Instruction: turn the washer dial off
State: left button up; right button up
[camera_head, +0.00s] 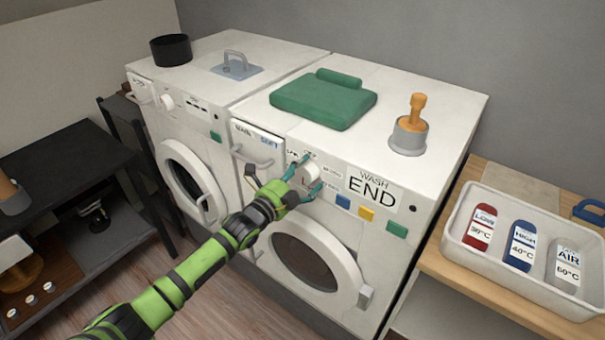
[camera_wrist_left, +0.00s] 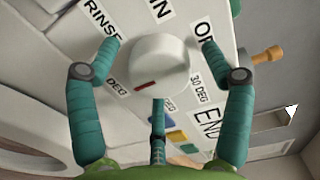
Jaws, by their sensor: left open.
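The right-hand washer (camera_head: 440,163) has a round white dial (camera_head: 309,173) on its front panel, left of the "WASH END" plate. In the left wrist view the dial (camera_wrist_left: 160,68) shows a red mark on its lower left part. Labels around it read "RINSE", a partly hidden "IN", a partly hidden word starting with "O", and "30 DEG". My left gripper (camera_head: 304,184) is at the dial. Its teal fingers (camera_wrist_left: 160,50) stand open on either side of the dial; whether they touch it I cannot tell. My right gripper is in neither view.
Blue, yellow and green buttons (camera_head: 397,229) sit right of the dial, the round door (camera_head: 316,262) below. An open-looking drawer front (camera_head: 257,150) is to its left. A second washer (camera_head: 160,85) stands left. A tray of bottles (camera_head: 455,235) stands on a bench right.

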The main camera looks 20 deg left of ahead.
pick_arm(q)
jog(key=c, duration=1.2)
